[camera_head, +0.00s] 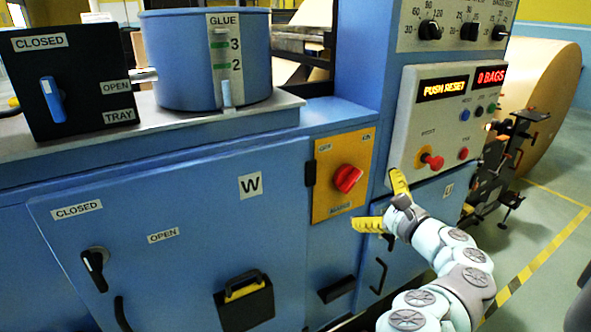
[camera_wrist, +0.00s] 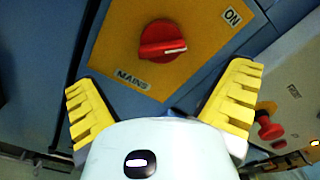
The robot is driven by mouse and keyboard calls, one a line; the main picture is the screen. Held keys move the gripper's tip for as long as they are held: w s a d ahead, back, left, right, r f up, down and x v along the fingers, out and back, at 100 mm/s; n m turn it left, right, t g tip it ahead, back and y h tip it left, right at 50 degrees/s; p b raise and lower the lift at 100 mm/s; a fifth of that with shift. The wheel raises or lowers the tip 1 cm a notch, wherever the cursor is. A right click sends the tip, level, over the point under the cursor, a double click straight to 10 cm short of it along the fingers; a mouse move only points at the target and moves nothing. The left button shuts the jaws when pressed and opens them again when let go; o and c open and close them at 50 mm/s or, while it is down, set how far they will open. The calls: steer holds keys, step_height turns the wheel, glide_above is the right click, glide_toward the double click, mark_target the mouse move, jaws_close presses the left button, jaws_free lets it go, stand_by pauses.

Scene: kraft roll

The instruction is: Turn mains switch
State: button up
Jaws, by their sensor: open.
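The mains switch is a red rotary knob (camera_head: 347,178) on a yellow plate (camera_head: 326,200) on the blue machine front. In the wrist view the red knob (camera_wrist: 162,41) sits above centre, between my fingers and beyond them. Its white mark points right, below the ON label (camera_wrist: 232,16); the MAINS label (camera_wrist: 132,80) is at the lower left of the plate. My gripper (camera_head: 383,202) has yellow fingers spread wide and empty, to the right of the knob and slightly lower in the head view. It is apart from the knob. My gripper's fingers also show in the wrist view (camera_wrist: 161,105).
A grey control panel (camera_head: 435,125) with a PUSH RESET display and a red button (camera_head: 433,161) stands right of the plate, close to my upper finger. A cabinet door (camera_head: 180,240) with a black handle (camera_head: 95,265) is at left. A glue pot (camera_head: 205,60) stands above.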

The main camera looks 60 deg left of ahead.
steer(key=shift+s+d, duration=0.1)
steer(key=shift+d, duration=2.1)
